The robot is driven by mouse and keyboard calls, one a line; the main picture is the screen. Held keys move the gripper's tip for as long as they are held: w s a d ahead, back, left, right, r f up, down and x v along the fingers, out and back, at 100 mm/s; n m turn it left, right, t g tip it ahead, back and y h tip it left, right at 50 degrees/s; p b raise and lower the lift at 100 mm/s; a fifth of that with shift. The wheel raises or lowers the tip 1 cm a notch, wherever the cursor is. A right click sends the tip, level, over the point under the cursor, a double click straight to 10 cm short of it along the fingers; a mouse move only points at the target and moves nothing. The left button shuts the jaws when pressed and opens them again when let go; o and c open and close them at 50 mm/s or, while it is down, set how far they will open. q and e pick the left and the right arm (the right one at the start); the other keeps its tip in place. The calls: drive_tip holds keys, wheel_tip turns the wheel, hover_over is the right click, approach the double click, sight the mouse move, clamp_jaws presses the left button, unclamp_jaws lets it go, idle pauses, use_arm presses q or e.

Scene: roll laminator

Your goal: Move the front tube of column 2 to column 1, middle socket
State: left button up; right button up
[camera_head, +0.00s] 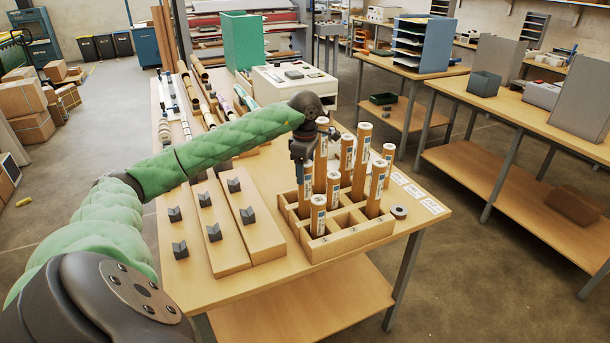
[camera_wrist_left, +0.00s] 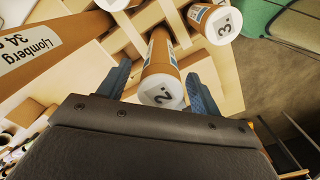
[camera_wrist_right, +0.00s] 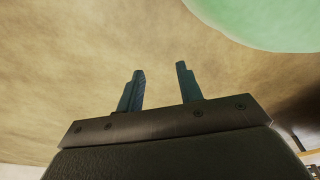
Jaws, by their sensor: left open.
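A wooden rack (camera_head: 350,242) holds several brown tubes with white caps, standing upright in its sockets. My left gripper (camera_head: 303,178) points down at the rack's left side, close to a short tube (camera_head: 306,200). In the left wrist view, the open fingers stand either side of a tube with a cap marked 2 (camera_wrist_left: 162,92), without visibly gripping it. My right gripper (camera_wrist_right: 160,88) is open and empty. Column numbers cannot be read in the head view.
Boards with grey V-blocks (camera_head: 214,232) lie left of the rack. A dark ring (camera_head: 398,212) and white cards (camera_head: 415,192) lie to its right. A white machine (camera_head: 290,85) and green box (camera_head: 242,45) stand behind. Tall tubes (camera_head: 361,160) crowd the rack's rear.

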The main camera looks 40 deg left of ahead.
use_arm(q)
wheel_tip(320, 180, up, 4)
drive_tip(key=shift+b, duration=0.85)
drive_tip(key=shift+r+b, duration=0.3)
drive_tip(key=shift+r, duration=0.8)
use_arm(e)
drive_tip(key=shift+w+a+r, duration=0.35)
drive_tip(key=shift+w+r, duration=0.2)
drive_tip(key=shift+r, duration=0.1)
drive_tip(key=shift+w+a+r, duration=0.4)
drive_tip(key=shift+w+r, duration=0.2)
drive_tip(key=shift+w+a+r, duration=0.35)
drive_tip(key=shift+w+r, duration=0.2)
drive_tip(key=shift+r, duration=0.1)
